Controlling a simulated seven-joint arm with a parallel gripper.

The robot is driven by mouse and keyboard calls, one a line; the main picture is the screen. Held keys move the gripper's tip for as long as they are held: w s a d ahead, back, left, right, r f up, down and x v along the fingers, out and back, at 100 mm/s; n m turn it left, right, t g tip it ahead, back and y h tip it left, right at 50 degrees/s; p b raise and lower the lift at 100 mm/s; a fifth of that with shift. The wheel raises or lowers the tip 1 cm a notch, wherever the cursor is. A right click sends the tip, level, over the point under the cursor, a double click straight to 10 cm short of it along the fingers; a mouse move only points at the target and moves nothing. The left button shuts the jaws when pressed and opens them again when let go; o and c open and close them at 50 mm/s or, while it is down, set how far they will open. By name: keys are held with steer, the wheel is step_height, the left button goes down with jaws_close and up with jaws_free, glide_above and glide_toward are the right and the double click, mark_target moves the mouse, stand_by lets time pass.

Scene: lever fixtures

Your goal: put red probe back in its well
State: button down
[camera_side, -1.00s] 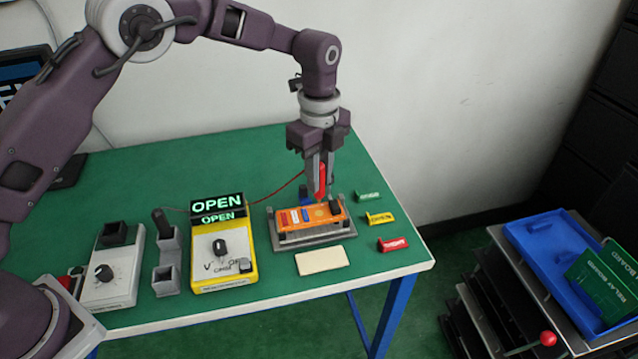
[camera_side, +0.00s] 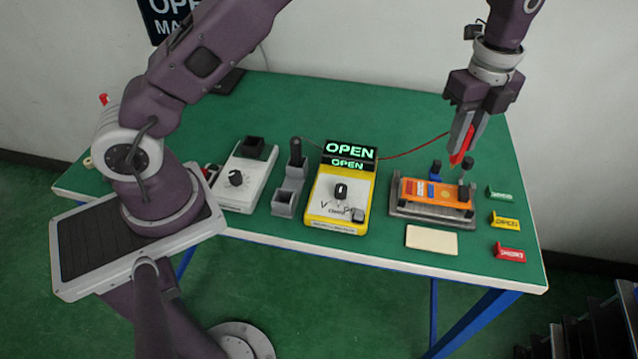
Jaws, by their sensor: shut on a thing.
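My gripper (camera_side: 462,145) is at the upper right, pointing down and shut on the red probe (camera_side: 461,146). The probe is between the fingers, its lower end above the back right of the orange board (camera_side: 430,191) and apart from it. A red lead (camera_side: 415,147) runs from behind the yellow meter (camera_side: 340,205) towards the probe. Left of the meter is a grey two-well holder (camera_side: 287,196). A black probe (camera_side: 295,150) stands upright in its back well. The front well (camera_side: 284,203) looks empty.
The orange board sits on a grey fixture (camera_side: 402,212) with a blue knob and a dark post behind. A white box (camera_side: 245,178) stands left of the holder. A cream plate (camera_side: 431,240) and green, yellow and red tags (camera_side: 509,252) lie at the right.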

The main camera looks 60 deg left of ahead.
steer(key=s+a+r, duration=0.2)
steer(key=s+a, duration=1.3)
steer(key=s, duration=0.2)
steer(key=s+a+f, duration=0.1)
steer(key=s+f, duration=0.2)
steer(key=s, duration=0.8)
steer(key=f, duration=0.9)
steer(key=shift+w+a+f, duration=0.1)
steer(key=shift+w+f, duration=0.1)
steer(key=shift+f, duration=0.1)
steer(key=c, duration=1.3)
jaws_free()
